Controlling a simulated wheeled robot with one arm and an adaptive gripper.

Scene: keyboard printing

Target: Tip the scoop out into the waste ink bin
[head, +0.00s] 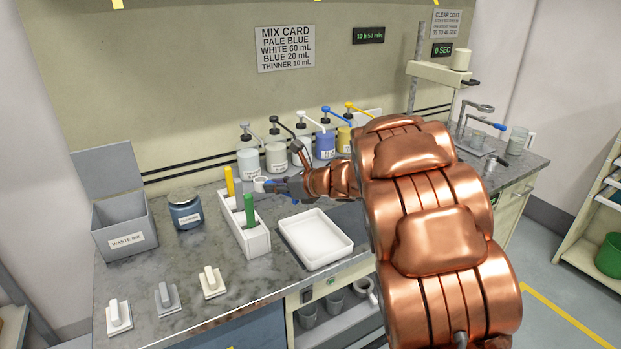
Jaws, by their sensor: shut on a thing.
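The waste ink bin (125,232) is a grey box with a white "WASTE INK" label at the left of the bench. A grey panel stands raised behind it, and its top looks open. My gripper (272,186) is over the middle of the bench, well to the right of the bin. It is shut on the scoop (260,184), whose small pale cup sticks out to the left, with some blue beside it. What is in the cup is too small to tell, and my arm hides part of the area.
A lidded blue jar (184,208) stands between the bin and a white rack (252,240) with upright yellow and green handles. A white tray (316,238) lies right of the rack. Pump bottles (248,164) line the back. Several small handled blocks (166,298) sit along the front edge.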

